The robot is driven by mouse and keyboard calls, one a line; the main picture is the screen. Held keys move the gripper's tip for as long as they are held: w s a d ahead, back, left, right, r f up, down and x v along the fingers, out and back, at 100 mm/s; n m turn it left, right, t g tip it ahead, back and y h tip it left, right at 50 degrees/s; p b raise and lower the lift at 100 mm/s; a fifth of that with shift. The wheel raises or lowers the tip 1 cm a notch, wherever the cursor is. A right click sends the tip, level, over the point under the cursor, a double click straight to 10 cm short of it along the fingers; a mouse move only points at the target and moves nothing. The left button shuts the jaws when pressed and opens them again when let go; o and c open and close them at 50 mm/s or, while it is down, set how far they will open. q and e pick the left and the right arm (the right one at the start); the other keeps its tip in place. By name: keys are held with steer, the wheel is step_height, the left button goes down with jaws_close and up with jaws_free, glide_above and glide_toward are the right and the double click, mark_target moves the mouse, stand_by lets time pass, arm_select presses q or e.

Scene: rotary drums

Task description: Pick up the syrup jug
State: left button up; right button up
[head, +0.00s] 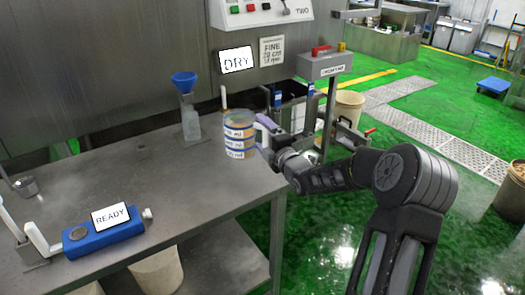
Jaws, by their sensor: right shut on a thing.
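The syrup jug (266,122) appears as a pale lilac-grey shape at the right end of the steel table, partly hidden behind a stack of clear labelled containers (239,134). My right gripper (272,142) reaches in from the right, over the table's edge, and is shut on the jug. Its fingertips are small and partly hidden, and I cannot tell whether the jug is clear of the table top. My left gripper is not in view.
The steel table (180,170) is mostly bare in the middle. A blue funnel on a bottle (190,122) stands behind, and a blue scale (103,237) marked READY sits at the front left. A post with a grey control box (325,64) stands beyond my right gripper.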

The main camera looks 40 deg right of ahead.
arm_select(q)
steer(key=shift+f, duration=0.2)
arm_select(e)
step_height(320, 180, up, 3)
steer(key=shift+f, duration=0.2)
stand_by(0.3)
